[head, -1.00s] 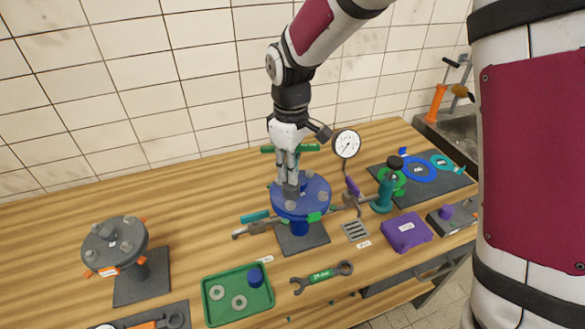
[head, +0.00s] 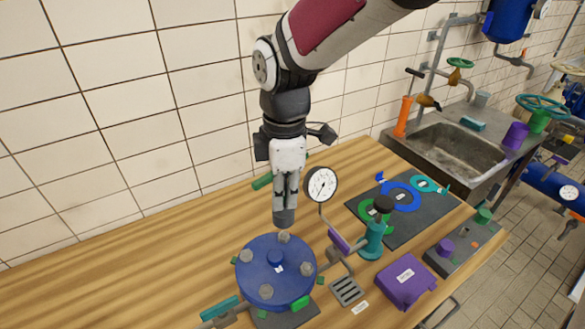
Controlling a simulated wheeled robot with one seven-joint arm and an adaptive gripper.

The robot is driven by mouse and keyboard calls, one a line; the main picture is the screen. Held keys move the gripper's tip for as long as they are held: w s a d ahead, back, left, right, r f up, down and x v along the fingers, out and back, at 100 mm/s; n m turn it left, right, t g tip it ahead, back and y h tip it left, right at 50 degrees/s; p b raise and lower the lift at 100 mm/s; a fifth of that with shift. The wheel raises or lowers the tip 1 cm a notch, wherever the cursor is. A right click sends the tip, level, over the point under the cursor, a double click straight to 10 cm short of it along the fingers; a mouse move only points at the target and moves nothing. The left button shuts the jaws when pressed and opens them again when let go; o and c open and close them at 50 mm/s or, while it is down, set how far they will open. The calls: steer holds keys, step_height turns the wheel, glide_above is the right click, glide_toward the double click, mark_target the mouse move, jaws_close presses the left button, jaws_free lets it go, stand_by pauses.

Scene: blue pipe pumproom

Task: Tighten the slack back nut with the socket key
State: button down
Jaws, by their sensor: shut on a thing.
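The blue round flange (head: 276,274) stands on the bench, with grey nuts on its top: a back nut (head: 284,237), a left one (head: 246,256), a front one (head: 266,291) and a right one (head: 305,270). My gripper (head: 287,196) points down behind the flange's centre and is shut on the socket key. The key's green crossbar (head: 262,182) shows left of the fingers, and its grey socket (head: 284,217) hangs upright below them. The socket's lower end appears just above the back nut, whose top shows beneath it. How slack the nut is cannot be told.
A dial gauge (head: 321,184) stands close right of my gripper, beside a teal valve (head: 372,240). A purple box (head: 406,282) and a grate (head: 347,291) lie to the front right. A dark mat (head: 425,222) with coloured rings and a sink (head: 452,154) lie farther right.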

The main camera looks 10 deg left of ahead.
mark_target(284, 235)
steer(key=shift+f+b, duration=0.75)
steer(key=shift+f, duration=1.2)
steer(key=shift+f+b, duration=0.4)
steer(key=shift+f, duration=0.7)
steer(key=m+p, duration=0.1)
steer(key=m, duration=0.1)
steer(key=shift+s+r+m, duration=0.1)
steer(key=shift+m, duration=0.2)
steer(key=m+p, duration=0.2)
steer(key=m, duration=0.2)
steer(key=shift+m, duration=0.3)
steer(key=m+p, duration=0.4)
steer(key=m, duration=0.3)
steer(key=shift+a, duration=0.1)
